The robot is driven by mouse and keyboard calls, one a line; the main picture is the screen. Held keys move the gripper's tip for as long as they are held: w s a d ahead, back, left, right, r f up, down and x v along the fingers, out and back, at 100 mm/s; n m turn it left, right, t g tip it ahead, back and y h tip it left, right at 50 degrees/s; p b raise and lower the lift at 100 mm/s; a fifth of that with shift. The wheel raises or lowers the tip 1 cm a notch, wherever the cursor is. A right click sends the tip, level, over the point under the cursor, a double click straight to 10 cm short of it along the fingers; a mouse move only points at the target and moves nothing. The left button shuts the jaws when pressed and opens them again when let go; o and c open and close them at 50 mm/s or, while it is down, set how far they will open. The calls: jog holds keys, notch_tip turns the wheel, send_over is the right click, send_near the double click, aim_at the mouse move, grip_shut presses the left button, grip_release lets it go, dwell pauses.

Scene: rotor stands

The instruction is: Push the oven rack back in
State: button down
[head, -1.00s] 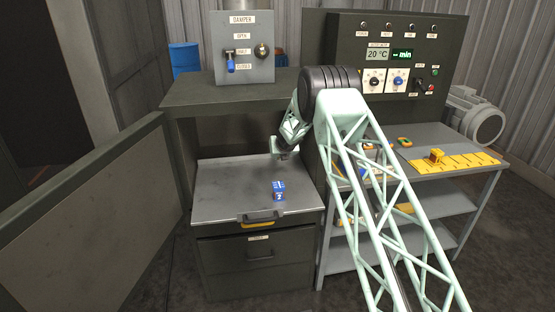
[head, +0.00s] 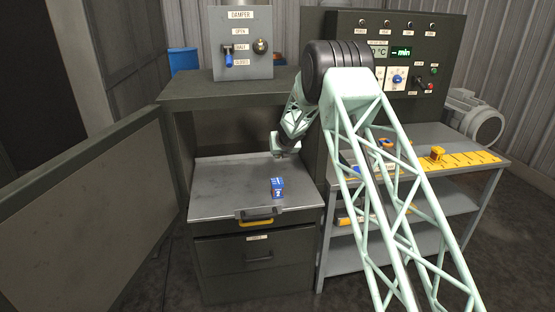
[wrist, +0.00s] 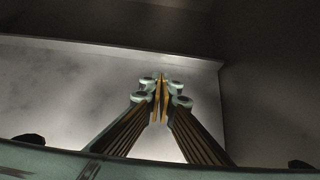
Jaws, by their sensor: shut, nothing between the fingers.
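The oven rack (head: 222,199) is a flat grey slab in the open oven bay. It has a dark handle with a yellow bar (head: 258,222) at its front edge. A small blue block (head: 277,187) with white markings sits on it. My gripper (head: 286,155) is over the right rear part of the rack, behind the block and apart from the handle. In the wrist view its fingers (wrist: 161,80) are together with nothing between them, over a pale grey surface. Whether the fingertips touch that surface cannot be told.
The oven door (head: 90,215) stands open at the left. A drawer (head: 258,258) is below the rack. The damper panel (head: 241,58) stands on top. A side table (head: 450,150) with yellow items is at the right, partly behind my arm.

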jog(key=b+v, duration=0.2)
jog(key=v, duration=0.5)
dwell(0.5)
jog(key=shift+s+r, duration=0.1)
jog(key=shift+s, duration=0.1)
jog(key=s+a+g+p, duration=0.2)
jog(key=s+a, duration=0.2)
jog(key=s, duration=1.9)
jog(key=s+a+r+g+p, duration=0.1)
jog(key=s+a, duration=0.4)
jog(key=s, duration=1.8)
jog(key=shift+a+r+g+p, duration=0.25)
jog(key=shift+g+p, duration=0.25)
jog(key=shift+p, duration=0.7)
jog(key=shift+s+f, duration=0.1)
jog(key=shift+f, duration=0.1)
